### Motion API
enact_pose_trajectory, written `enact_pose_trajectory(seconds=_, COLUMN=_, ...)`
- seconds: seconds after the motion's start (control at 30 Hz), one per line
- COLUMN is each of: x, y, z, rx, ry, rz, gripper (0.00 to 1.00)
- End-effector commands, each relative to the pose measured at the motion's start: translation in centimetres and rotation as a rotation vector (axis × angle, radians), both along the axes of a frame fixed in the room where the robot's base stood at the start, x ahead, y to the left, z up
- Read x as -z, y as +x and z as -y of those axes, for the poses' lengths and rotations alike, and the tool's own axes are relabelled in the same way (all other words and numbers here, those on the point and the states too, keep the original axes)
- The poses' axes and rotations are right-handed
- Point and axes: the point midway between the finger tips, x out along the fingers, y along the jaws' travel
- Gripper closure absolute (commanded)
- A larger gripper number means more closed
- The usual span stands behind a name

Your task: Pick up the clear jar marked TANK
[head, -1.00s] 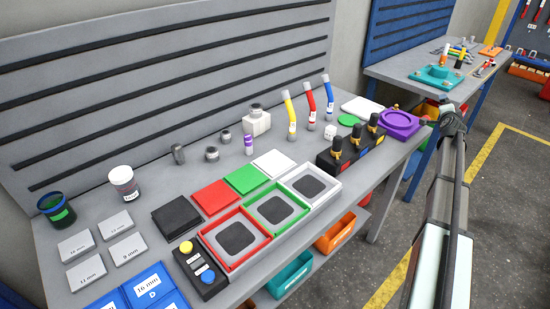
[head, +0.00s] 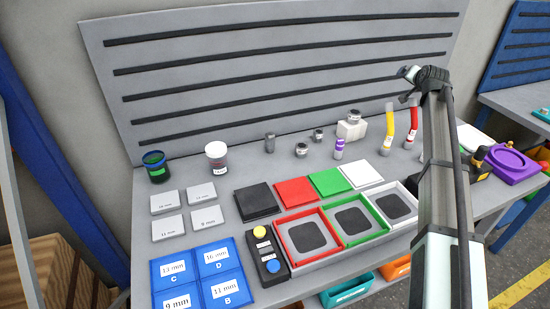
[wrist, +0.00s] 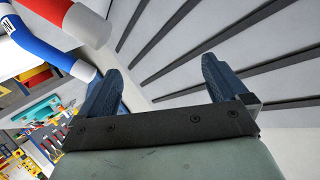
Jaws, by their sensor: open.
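A clear jar with a white top (head: 216,157) stands upright at the back left of the grey bench in the head view. It has a small label, too small to read for certain. My gripper (wrist: 160,78) is open and empty in the wrist view, its two dark blue fingers apart, with the slotted back panel beyond them. In the head view my arm rises at the right, and its end is above the bench, well to the right of the jar. The jar does not show in the wrist view.
Grey size tiles (head: 170,226) lie in front. The slotted panel (head: 200,70) rises behind. Bare bench lies right of the jar.

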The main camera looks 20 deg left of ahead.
Motion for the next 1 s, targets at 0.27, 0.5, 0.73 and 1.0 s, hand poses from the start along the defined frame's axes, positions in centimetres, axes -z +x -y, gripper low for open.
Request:
enact_pose_trajectory(seconds=0.27, x=1.8, y=-5.0, z=-15.8, rx=-0.21, ry=-0.197, rz=-0.117, gripper=0.0)
enact_pose_trajectory(seconds=0.5, x=3.2, y=-11.4, z=-27.4, rx=-0.38, ry=-0.374, rz=-0.202, gripper=0.0)
enact_pose_trajectory(seconds=0.73, x=4.3, y=-19.7, z=-36.7, rx=-0.552, ry=-0.516, rz=-0.27, gripper=0.0)
enact_pose_trajectory(seconds=1.0, x=5.5, y=-33.5, z=-45.7, rx=-0.819, ry=-0.648, rz=-0.354, gripper=0.0)
